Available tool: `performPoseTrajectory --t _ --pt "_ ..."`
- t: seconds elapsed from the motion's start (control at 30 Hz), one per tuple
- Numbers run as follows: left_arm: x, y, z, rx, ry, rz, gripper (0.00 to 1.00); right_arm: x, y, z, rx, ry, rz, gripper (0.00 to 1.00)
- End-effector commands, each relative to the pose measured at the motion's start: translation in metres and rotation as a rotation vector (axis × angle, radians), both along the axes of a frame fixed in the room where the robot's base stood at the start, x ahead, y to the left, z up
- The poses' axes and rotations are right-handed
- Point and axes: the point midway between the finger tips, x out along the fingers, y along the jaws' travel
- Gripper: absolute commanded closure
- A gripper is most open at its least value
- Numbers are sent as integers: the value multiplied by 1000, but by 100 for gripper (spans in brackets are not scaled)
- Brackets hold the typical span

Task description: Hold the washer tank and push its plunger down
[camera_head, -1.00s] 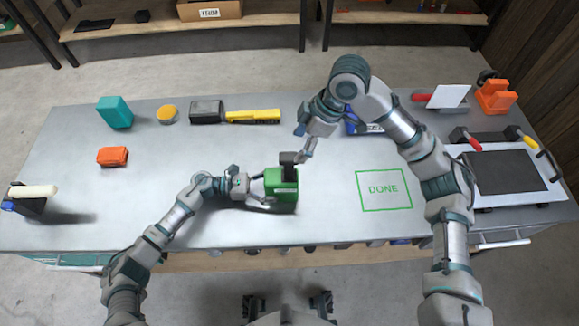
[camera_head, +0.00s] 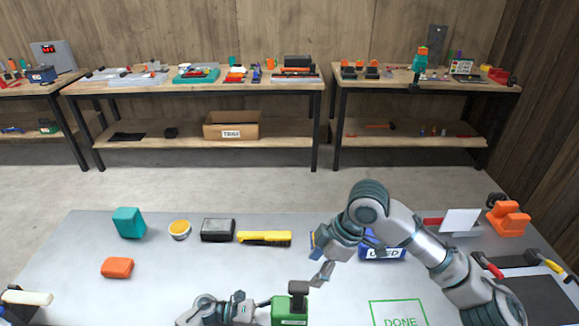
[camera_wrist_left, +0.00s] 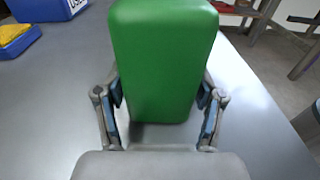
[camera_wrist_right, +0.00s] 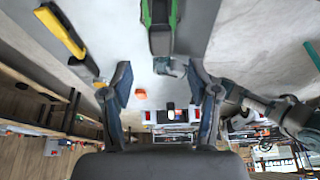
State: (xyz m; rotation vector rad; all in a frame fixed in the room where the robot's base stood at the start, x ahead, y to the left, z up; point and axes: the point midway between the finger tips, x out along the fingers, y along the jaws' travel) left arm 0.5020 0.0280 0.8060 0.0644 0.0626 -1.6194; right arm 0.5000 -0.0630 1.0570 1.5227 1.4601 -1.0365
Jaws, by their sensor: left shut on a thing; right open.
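The washer tank is a green box (camera_head: 290,322) with a dark plunger (camera_head: 298,287) on top, low in the head view. The bottom edge cuts it off there. My left gripper (camera_head: 270,313) is shut on the tank from its left side. In the left wrist view the green tank (camera_wrist_left: 163,60) fills the space between both fingers. My right gripper (camera_head: 322,274) is open and empty, just right of and above the plunger, apparently apart from it.
On the table are a teal block (camera_head: 129,222), an orange block (camera_head: 117,267), a round yellow tin (camera_head: 179,229), a yellow-handled tool (camera_head: 264,238) and a blue USED bin (camera_head: 382,254). A green DONE outline (camera_head: 398,318) is bare. Shelves (camera_head: 200,90) stand behind.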

Motion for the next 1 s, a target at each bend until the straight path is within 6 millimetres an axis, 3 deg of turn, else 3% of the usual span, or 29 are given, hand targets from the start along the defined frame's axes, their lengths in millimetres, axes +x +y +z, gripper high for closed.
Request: performPoseTrajectory --t 0.53,1.0 --pt "0 0 0 0 0 0 65 0 26 -64 -1 3 1 40" --pt "0 0 0 0 0 1 65 1 29 -74 -1 0 1 42"
